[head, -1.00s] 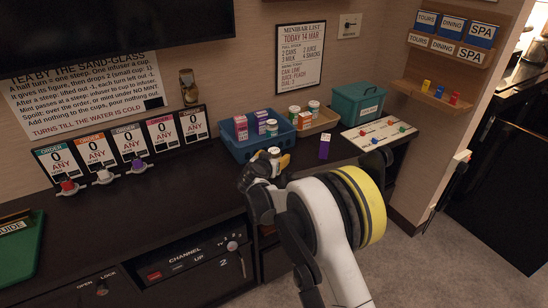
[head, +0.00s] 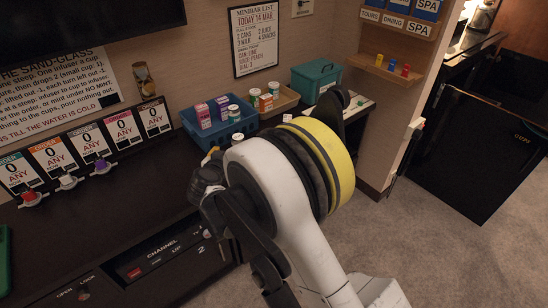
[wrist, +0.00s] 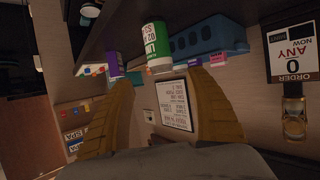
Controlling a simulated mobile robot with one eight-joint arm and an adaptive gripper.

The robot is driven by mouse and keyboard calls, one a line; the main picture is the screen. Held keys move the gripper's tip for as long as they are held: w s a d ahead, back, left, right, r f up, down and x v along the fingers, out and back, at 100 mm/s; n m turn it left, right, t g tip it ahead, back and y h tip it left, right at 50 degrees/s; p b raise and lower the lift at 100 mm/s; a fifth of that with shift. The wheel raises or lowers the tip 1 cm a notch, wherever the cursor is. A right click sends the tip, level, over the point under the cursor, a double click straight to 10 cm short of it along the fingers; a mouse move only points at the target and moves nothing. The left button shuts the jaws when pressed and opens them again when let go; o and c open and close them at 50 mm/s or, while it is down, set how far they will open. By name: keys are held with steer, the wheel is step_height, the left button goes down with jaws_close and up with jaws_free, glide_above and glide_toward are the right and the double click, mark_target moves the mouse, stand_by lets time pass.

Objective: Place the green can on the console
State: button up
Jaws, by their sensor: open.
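The wrist view is upside down, and the can shows there just beyond my fingertips. In the head view its pale top (head: 237,138) shows just beyond my gripper, partly hidden by my arm. My gripper (wrist: 163,77) is open, with its two tan fingers spread wide and nothing between them. In the head view most of the gripper is hidden behind my wrist.
The blue bin (head: 203,139) holds cartons and a can. A tray (head: 287,98) with cans and a teal box (head: 315,78) stand behind. A purple box (wrist: 115,64) stands near the can. Order cards (head: 88,145) line the wall. The console's left part has clear room.

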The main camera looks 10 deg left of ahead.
steer(key=s+d+r+g+h, duration=0.1)
steer(key=d+r, duration=0.4)
steer(key=d, duration=0.5)
steer(key=s+d+r+m+g+h, duration=0.1)
steer(key=s+d+r, duration=0.1)
steer(key=d+r, duration=0.5)
steer(key=s+d+r+g, duration=0.1)
steer(key=d+r+g, duration=0.15)
steer(key=d, duration=0.95)
steer(key=s+d+r, duration=0.3)
steer(key=s+d, duration=0.8)
steer(key=d, duration=0.1)
steer(key=s+d+f+g, duration=0.1)
steer(key=s+d, duration=0.1)
steer(key=s, duration=0.5)
steer(key=s+d+f+g, duration=0.1)
steer(key=s+d+f, duration=0.1)
steer(key=s, duration=0.6)
steer(key=shift+d+f+y, duration=0.15)
steer(key=shift+d+y, duration=0.25)
steer(key=shift+d, duration=0.3)
steer(key=shift+w, duration=0.15)
